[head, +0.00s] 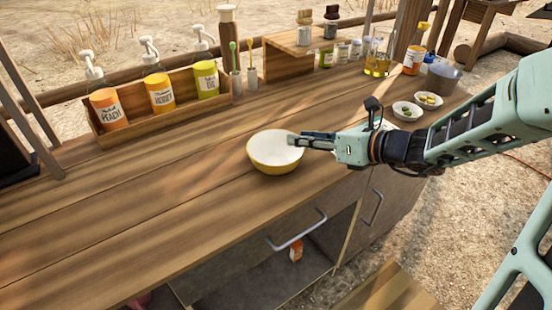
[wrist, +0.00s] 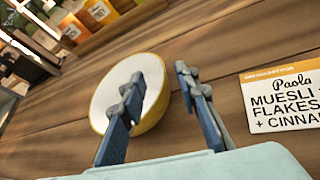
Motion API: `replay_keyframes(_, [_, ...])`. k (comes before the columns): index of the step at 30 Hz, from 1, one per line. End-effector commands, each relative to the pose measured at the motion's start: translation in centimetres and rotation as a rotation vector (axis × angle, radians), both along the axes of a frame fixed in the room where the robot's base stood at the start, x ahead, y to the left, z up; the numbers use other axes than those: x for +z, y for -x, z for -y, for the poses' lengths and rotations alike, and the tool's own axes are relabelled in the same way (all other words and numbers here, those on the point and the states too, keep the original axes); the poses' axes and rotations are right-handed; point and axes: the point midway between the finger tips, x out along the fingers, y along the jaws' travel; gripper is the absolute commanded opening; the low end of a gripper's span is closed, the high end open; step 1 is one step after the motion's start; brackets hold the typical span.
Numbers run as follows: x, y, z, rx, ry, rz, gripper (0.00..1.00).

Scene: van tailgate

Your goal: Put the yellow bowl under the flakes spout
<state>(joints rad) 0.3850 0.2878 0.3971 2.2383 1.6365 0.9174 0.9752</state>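The yellow bowl (head: 272,160), white inside, stands upright and looks empty on the wooden counter, near its front edge. It also shows in the wrist view (wrist: 150,110). My gripper (head: 303,138) is at the bowl's right rim. In the wrist view my gripper (wrist: 158,77) is open, with one finger over the bowl's inside and the other just right of the rim. I cannot tell whether either finger touches the bowl. I cannot make out a flakes spout in either view.
A wooden rack (head: 165,112) of pump bottles stands at the back left. A raised shelf (head: 310,42) with jars is at the back; two small white bowls (head: 407,111) stand right. A card (wrist: 285,105) reads Paola, muesli, flakes. The counter's left-middle (head: 150,200) is clear.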

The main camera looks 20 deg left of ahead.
Motion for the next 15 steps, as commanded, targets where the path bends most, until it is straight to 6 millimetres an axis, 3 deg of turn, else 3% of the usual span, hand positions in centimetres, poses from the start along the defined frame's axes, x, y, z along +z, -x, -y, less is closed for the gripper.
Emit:
replay_keyframes(6, [-1.3,-1.3,-2.7,0.003,-0.001,0.0,0.29])
replay_keyframes(15, [-1.3,-1.6,-3.2,0.0,0.0,0.001,0.29])
